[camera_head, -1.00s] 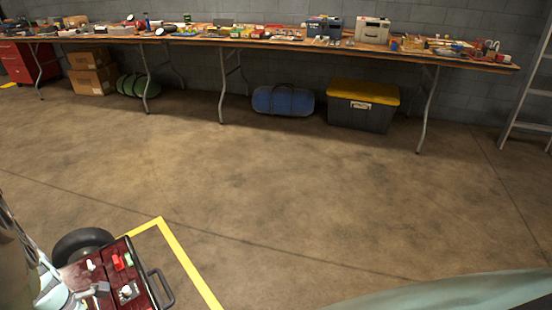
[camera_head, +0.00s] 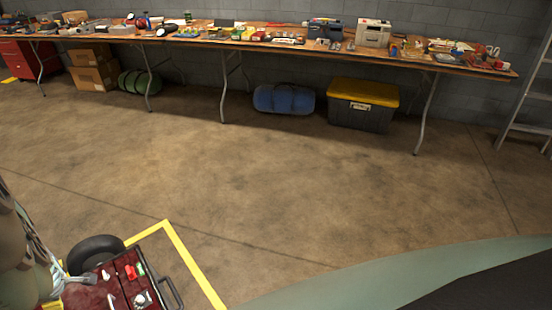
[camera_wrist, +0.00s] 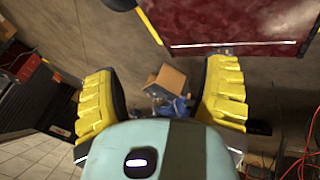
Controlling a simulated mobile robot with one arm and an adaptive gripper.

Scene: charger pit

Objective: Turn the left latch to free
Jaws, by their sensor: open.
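I cannot make out the left latch in either view. In the head view a dark red cart top (camera_head: 118,287) sits at the bottom left, carrying small red, green and whitish parts too small to tell apart. My gripper (camera_wrist: 162,72) is open in the wrist view, its two yellow ribbed fingers wide apart with nothing between them at close range. A dark red panel (camera_wrist: 225,22) with a pale metal edge lies beyond the fingers at the top right. A brown box (camera_wrist: 166,80) and a blue thing (camera_wrist: 176,107) show farther off in the gap.
A black wheel (camera_head: 95,252) and yellow floor tape (camera_head: 192,262) are by the cart. A long cluttered workbench (camera_head: 290,45) stands along the back wall, with a yellow-lidded bin (camera_head: 362,105) under it. The middle floor is clear. Orange cables (camera_wrist: 304,140) show at right in the wrist view.

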